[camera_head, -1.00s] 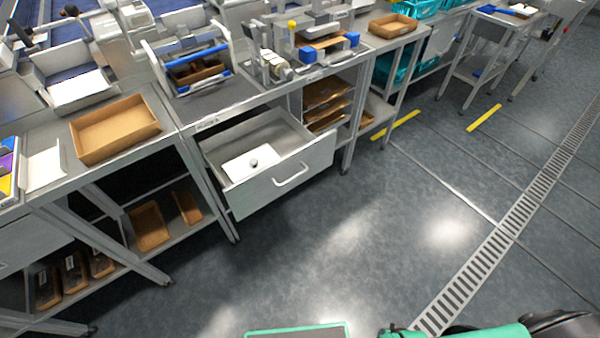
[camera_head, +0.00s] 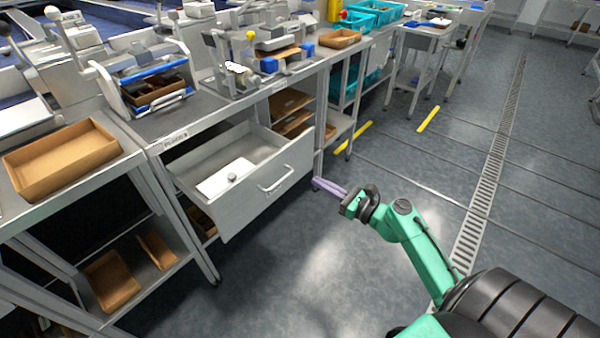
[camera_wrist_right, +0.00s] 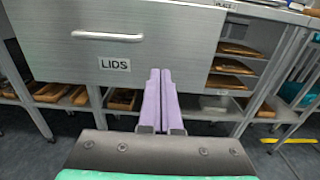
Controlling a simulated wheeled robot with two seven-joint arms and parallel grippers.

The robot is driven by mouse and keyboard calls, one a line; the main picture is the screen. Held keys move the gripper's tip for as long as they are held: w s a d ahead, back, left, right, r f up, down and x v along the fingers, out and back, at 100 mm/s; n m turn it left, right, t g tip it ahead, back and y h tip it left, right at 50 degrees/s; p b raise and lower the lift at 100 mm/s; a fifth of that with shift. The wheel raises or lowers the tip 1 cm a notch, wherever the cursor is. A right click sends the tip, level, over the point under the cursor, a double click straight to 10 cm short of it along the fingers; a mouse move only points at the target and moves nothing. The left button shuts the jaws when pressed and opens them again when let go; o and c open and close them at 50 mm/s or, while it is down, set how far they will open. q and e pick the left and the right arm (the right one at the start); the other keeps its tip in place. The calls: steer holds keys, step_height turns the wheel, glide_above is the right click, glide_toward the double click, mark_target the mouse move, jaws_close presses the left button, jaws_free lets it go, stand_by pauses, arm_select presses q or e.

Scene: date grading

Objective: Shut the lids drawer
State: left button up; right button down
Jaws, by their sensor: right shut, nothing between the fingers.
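The lids drawer (camera_head: 262,194) is pulled out from under the workbench in the head view, with a grey front and a bar handle (camera_head: 276,179). A white lid-like piece with a round knob (camera_head: 226,178) lies inside. In the right wrist view the drawer front (camera_wrist_right: 130,45) carries a "LIDS" label (camera_wrist_right: 115,64) below its handle (camera_wrist_right: 107,36). My right gripper (camera_head: 328,187) is shut and empty, its lilac fingers pointing at the lower right part of the drawer front. The fingertips (camera_wrist_right: 160,72) overlap the front there; whether they touch it I cannot tell. My left gripper is out of view.
Shelves with brown trays (camera_head: 288,102) stand right of the drawer. A brown tray (camera_head: 62,157) sits on the bench at left, and a blue-handled carrier (camera_head: 152,82) stands above the drawer. The floor (camera_head: 290,275) in front is clear.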

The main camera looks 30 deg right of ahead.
mark_target(293, 167)
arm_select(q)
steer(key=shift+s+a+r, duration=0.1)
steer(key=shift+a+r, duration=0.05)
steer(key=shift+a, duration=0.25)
arm_select(e)
steer(key=x, duration=0.7)
steer(key=shift+w, duration=0.15)
